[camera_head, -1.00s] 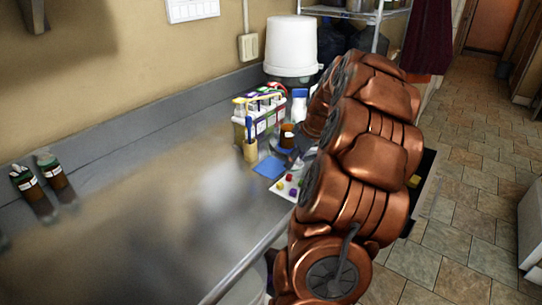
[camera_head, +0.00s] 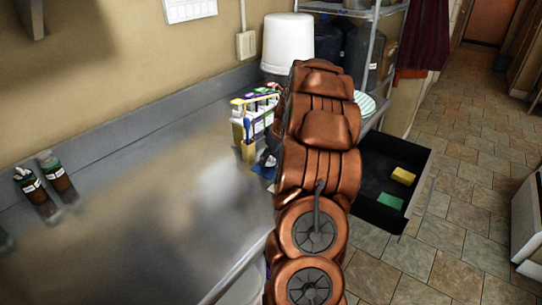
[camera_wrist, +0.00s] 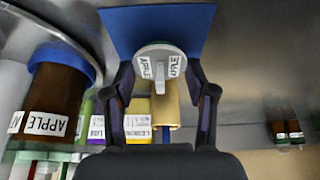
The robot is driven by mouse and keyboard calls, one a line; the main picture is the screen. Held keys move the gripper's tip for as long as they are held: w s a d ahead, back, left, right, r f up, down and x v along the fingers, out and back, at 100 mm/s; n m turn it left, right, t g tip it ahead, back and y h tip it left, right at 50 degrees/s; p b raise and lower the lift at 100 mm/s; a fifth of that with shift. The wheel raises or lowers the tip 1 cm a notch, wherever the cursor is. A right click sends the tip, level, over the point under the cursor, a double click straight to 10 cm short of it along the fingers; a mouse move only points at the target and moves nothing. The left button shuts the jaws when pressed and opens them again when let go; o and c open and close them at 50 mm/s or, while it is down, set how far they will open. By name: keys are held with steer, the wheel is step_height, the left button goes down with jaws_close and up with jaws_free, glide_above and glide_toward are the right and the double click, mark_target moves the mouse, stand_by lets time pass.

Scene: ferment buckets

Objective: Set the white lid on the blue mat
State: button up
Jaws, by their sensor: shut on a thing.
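The white lid (camera_wrist: 147,53) is a round disc with a raised grip and APPLE labels. In the wrist view it sits between the fingertips of my gripper (camera_wrist: 162,72), which is shut on it. The blue mat (camera_wrist: 125,27) shows behind the lid, and the lid overlaps its lower part in the picture. I cannot tell whether the lid touches the mat or hangs above it. In the head view only a sliver of the blue mat (camera_head: 264,171) shows beside my arm, which hides my gripper and the lid.
A tan holder (camera_wrist: 165,102) stands close by the lid. A dark jar (camera_wrist: 55,95) with a blue top and APPLE label is at left. Labelled cartons (camera_head: 262,116) and a white bucket (camera_head: 287,43) stand behind.

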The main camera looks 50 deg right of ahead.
steer(key=shift+f, duration=0.4)
steer(key=shift+f+b, duration=0.2)
steer(key=shift+b, duration=0.1)
steer(key=o, duration=0.9)
steer(key=shift+r, duration=0.1)
steer(key=shift+r+p, duration=0.2)
steer(key=shift+p, duration=0.15)
steer(key=shift+b+v, duration=1.45)
steer(key=shift+v, duration=4.45)
